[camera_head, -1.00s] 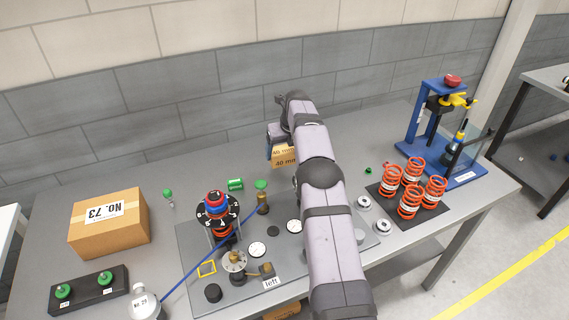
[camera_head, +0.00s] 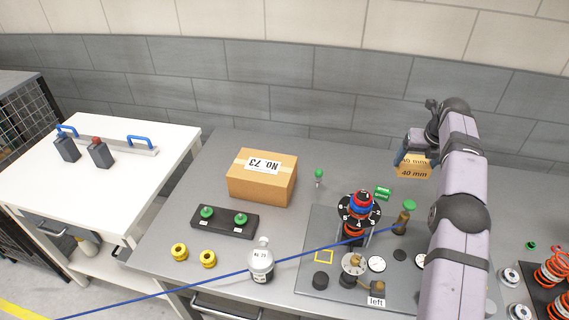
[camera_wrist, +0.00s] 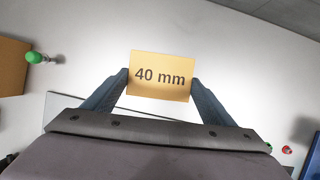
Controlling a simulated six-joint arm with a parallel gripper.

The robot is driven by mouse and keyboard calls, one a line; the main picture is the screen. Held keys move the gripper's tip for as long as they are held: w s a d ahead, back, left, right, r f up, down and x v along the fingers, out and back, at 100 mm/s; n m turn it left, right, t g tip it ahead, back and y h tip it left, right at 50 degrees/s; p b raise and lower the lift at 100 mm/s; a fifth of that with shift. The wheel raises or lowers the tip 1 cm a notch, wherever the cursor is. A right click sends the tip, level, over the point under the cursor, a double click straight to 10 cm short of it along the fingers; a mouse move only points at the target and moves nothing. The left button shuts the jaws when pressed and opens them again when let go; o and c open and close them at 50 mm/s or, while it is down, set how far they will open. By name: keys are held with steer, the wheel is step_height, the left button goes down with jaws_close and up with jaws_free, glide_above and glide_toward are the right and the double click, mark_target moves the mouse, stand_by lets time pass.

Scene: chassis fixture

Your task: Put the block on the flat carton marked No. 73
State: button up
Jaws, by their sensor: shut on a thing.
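The block is a tan, wood-coloured piece marked "40 mm" (camera_head: 414,172). It also shows in the wrist view (camera_wrist: 160,88), between the two dark fingers. My gripper (camera_wrist: 160,78) is shut on it, one finger at each side. In the head view my gripper (camera_head: 408,152) is at the back right of the bench, partly hidden by my arm. The flat carton marked No. 73 (camera_head: 262,187) is a brown box at the left of the block, with its label on top and its top clear. A brown carton edge (camera_wrist: 12,68) shows at the left in the wrist view.
A small green-topped item (camera_head: 318,175) and a green cylinder (camera_head: 383,193) lie between carton and block. A dial tower (camera_head: 358,208) stands in front on the grey plate. A black holder with green knobs (camera_head: 223,221) and a silver bottle (camera_head: 261,262) sit before the carton.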

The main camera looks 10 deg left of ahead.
steer(key=a+r+n+y, duration=0.1)
steer(key=a+r+n, duration=0.15)
steer(key=a, duration=1.15)
step_height(320, 180, up, 6)
steer(key=n+g+y+p, duration=0.1)
steer(key=n+y+p, duration=0.15)
steer(key=n, duration=0.25)
glide_above(265, 179)
steer(key=s+d, duration=0.1)
steer(key=d, duration=0.1)
steer(key=shift+h, duration=0.35)
steer(key=shift+s+a+f+p, duration=0.1)
steer(key=shift+f+p, duration=0.5)
steer(key=shift+f, duration=1.95)
steer(key=shift+s+a+f+p, duration=0.1)
steer(key=shift+f+p, duration=0.5)
steer(key=shift+f, duration=1.95)
steer(key=shift+f, duration=0.15)
steer(key=o, duration=1.1)
steer(key=b+v, duration=0.1)
steer(key=v, duration=0.3)
steer(key=b+v, duration=0.1)
steer(key=v, duration=0.3)
steer(key=b+v, duration=0.1)
steer(key=v, duration=0.3)
steer(key=shift+w+r+b, duration=0.2)
steer(key=shift+w+b, duration=0.05)
steer(key=shift+b, duration=0.1)
